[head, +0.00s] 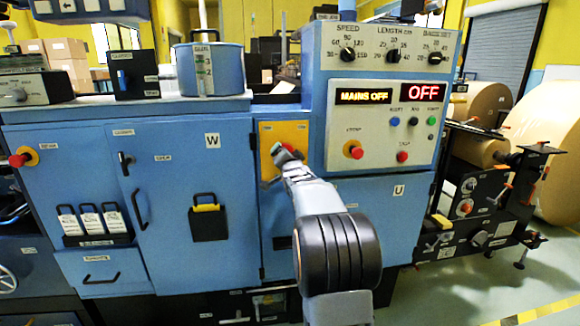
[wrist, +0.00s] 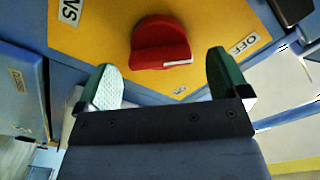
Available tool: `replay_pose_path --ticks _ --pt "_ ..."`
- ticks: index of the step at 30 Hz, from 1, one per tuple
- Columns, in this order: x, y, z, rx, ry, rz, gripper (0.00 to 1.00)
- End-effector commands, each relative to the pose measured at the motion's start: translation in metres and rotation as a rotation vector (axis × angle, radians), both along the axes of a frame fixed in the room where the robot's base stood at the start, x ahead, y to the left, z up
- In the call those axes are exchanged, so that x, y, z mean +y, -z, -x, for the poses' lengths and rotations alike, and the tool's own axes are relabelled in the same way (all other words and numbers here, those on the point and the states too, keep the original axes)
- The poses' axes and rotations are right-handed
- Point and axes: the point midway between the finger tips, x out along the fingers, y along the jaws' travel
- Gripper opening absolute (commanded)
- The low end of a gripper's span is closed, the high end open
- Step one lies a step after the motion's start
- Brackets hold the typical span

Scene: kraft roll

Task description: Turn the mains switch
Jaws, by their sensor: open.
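The mains switch is a red rotary knob (wrist: 160,42) on a yellow plate (wrist: 100,30), and it fills the upper middle of the wrist view. A white mark on the knob lies near its lower right edge. An "OFF" label (wrist: 243,43) sits to the right of the knob in that view. My gripper (wrist: 162,85) is open, with one green-padded finger on each side below the knob, apart from it and empty. In the head view the yellow plate (head: 296,133) shows on the blue cabinet, and my arm partly hides the knob. A display (head: 363,96) reads "MAINS OFF".
A red emergency button (head: 355,152) and a red push button (head: 402,156) sit on the control panel right of the plate. A black holder with a yellow handle (head: 207,218) hangs on the cabinet door to the left. Large kraft rolls (head: 556,150) stand at the right.

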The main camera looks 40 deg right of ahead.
Motion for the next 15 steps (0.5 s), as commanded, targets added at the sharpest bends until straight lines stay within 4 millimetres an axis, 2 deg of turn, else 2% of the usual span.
replay_pose_path --ticks 9,15 --pt "0.028 -0.001 0.058 -0.002 0.001 0.001 0.94" --pt "0.043 -0.001 0.089 -0.001 0.001 0.002 0.94"
